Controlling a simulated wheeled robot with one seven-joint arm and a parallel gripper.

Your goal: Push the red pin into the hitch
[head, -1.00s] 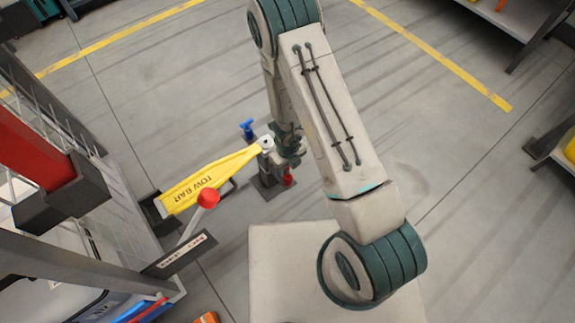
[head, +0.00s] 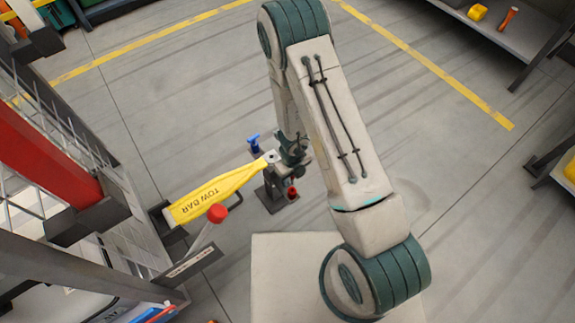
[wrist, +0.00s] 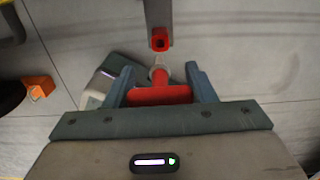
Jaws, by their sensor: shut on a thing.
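My gripper (wrist: 158,82) is shut on a red crosspiece, which looks like the handle of the red pin (wrist: 160,95). In the head view my gripper (head: 293,152) is at the top of the dark hitch stand (head: 276,190), beside the eye end of the yellow tow bar (head: 215,192). The pin's shaft is mostly hidden, so I cannot tell how deep it sits. A red square socket (wrist: 160,40) on a grey bar is just ahead of my fingers. A blue T-handled pin (head: 253,142) stands on the left of the hitch.
A red-knobbed lever (head: 217,213) stands near the tow bar. A wire-mesh rack with a red beam (head: 45,140) is at the left. Shelves (head: 510,30) stand at the right. The floor beyond the hitch is clear. An orange block (wrist: 39,86) shows in the wrist view.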

